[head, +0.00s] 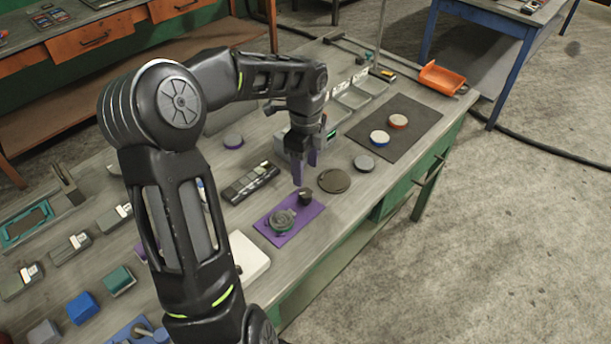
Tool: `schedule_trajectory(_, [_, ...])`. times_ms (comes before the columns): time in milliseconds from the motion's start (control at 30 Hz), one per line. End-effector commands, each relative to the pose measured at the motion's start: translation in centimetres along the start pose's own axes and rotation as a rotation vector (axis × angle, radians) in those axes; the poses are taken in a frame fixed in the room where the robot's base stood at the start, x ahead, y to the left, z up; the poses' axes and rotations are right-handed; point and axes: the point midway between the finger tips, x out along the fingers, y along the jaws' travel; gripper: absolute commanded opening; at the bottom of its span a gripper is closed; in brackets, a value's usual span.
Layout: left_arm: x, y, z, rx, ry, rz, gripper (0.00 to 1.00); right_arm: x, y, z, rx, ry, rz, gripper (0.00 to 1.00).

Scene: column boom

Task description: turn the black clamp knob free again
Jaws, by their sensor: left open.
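A small black knob (305,197) shows at the far right corner of a purple mat (289,236) on the workbench; I cannot tell for sure that it is the clamp knob. Next to it on the mat is a grey-green round fixture (282,221). My left gripper (304,172), with purple fingers pointing down, hangs a little above and beyond the knob. It is open, with nothing visible between the fingers, and appears apart from the knob. My left arm covers part of the bench on the left. My right gripper is not in view.
A dark round disc (334,181) and a smaller grey disc (364,163) lie right of the gripper. A dark mat (415,122) holds two round pieces. A black segmented tray (251,183) lies to the left. A thin upright post (380,32) stands at the back.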

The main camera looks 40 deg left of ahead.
Motion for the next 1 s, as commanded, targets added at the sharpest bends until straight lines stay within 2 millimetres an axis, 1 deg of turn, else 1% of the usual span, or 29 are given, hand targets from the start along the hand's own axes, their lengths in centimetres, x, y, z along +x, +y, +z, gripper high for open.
schedule_trajectory(233, [0.0,0.0,-0.1,0.0,0.001,-0.001,0.56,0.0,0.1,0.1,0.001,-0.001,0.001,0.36])
schedule_trajectory(367, [0.5,0.0,-0.1,-0.001,0.001,0.0,0.56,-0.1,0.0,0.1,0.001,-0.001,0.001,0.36])
schedule_trajectory(533, [2.4,0.1,-0.1,-0.002,0.003,0.003,0.56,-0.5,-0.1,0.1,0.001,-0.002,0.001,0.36])
schedule_trajectory(800, [6.5,0.1,-0.1,-0.001,0.003,0.002,0.56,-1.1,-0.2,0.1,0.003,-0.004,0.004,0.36])
schedule_trajectory(900, [7.4,0.0,-0.1,-0.002,0.003,0.001,0.56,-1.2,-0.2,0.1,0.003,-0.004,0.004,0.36])
schedule_trajectory(1000, [7.8,0.0,-0.1,-0.001,0.002,-0.001,0.56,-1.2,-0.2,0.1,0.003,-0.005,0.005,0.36])
